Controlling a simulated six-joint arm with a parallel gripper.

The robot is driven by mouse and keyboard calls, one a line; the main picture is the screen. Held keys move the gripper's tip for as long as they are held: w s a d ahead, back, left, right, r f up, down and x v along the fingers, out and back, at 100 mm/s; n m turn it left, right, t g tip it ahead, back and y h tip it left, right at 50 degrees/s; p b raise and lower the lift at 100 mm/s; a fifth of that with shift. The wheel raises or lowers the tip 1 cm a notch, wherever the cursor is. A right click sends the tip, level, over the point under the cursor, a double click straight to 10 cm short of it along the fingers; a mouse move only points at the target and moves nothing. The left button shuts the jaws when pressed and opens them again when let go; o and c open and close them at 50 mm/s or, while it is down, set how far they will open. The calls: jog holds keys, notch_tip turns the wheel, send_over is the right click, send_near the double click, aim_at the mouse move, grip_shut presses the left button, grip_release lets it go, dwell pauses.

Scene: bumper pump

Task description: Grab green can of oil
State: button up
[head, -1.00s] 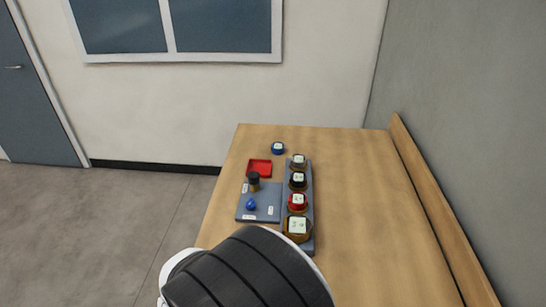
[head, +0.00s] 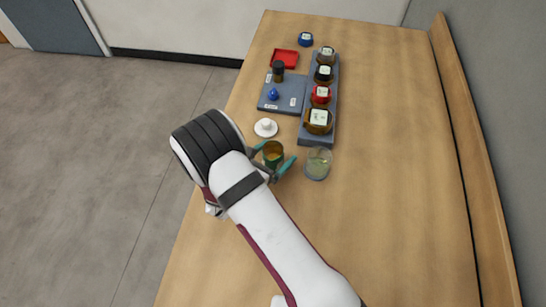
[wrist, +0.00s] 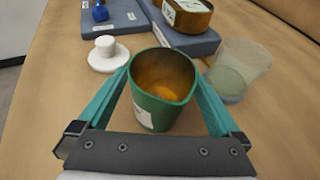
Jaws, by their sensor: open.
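The green can of oil (wrist: 163,88) stands upright on the table, open at the top, with orange-brown oil inside and a white label on its side. It also shows in the head view (head: 273,153), just in front of the white lid. My gripper (wrist: 161,80) is open, with one teal finger on each side of the can. The fingers also show around the can in the head view (head: 272,158). A small gap seems to remain at the fingers, but contact low on the can is hidden.
A clear cup (head: 318,164) stands close to the right finger. A white knobbed lid (head: 266,128) lies near the left finger. Behind are a grey rack (head: 318,140) of several jars, a grey board (head: 281,105) and a red tray (head: 285,58). The table's right side is clear.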

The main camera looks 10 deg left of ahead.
jog(key=shift+x, duration=0.9)
jog(key=c, duration=1.5)
jog(key=shift+r, duration=0.9)
jog(key=r, duration=0.2)
jog(key=shift+d+r, duration=0.25)
jog(key=shift+r, duration=0.05)
jog(key=d+r, duration=0.2)
jog(key=d, duration=0.1)
jog(key=s+d+r, duration=0.1)
jog(key=d+r, duration=0.1)
jog(key=d, duration=0.2)
jog(key=d+r, duration=0.2)
jog(key=d, duration=0.2)
jog(key=shift+s+r, duration=0.3)
jog(key=shift+s, duration=0.05)
